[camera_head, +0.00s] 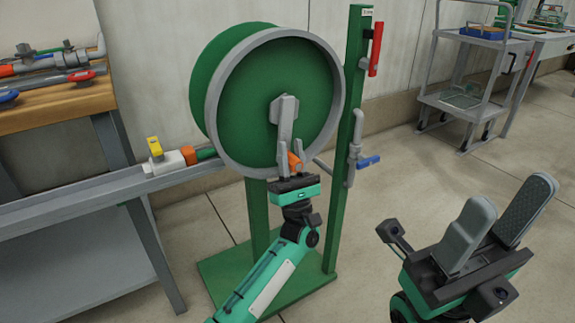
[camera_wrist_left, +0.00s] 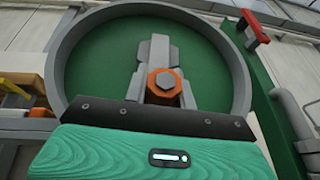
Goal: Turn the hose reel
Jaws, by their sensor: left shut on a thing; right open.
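The hose reel (camera_head: 250,110) is a green drum with a grey rim, held on a green stand. A grey crank arm (camera_head: 284,112) runs down from the reel's centre. At its lower end is an orange handle (camera_head: 294,161). My left gripper (camera_head: 291,160) is shut on this handle, low on the reel's face. In the left wrist view the handle (camera_wrist_left: 164,82) shows end-on as an orange hexagon with a grey centre, in front of the crank arm. My right gripper (camera_head: 500,232) is open and empty at the lower right, apart from the reel.
A green post (camera_head: 348,130) right of the reel carries a red lever (camera_head: 376,48) and a blue lever (camera_head: 368,162). A grey bench (camera_head: 90,203) with a yellow-handled valve (camera_head: 155,148) stands left. A grey cart (camera_head: 470,75) is at the back right. Floor between post and cart is clear.

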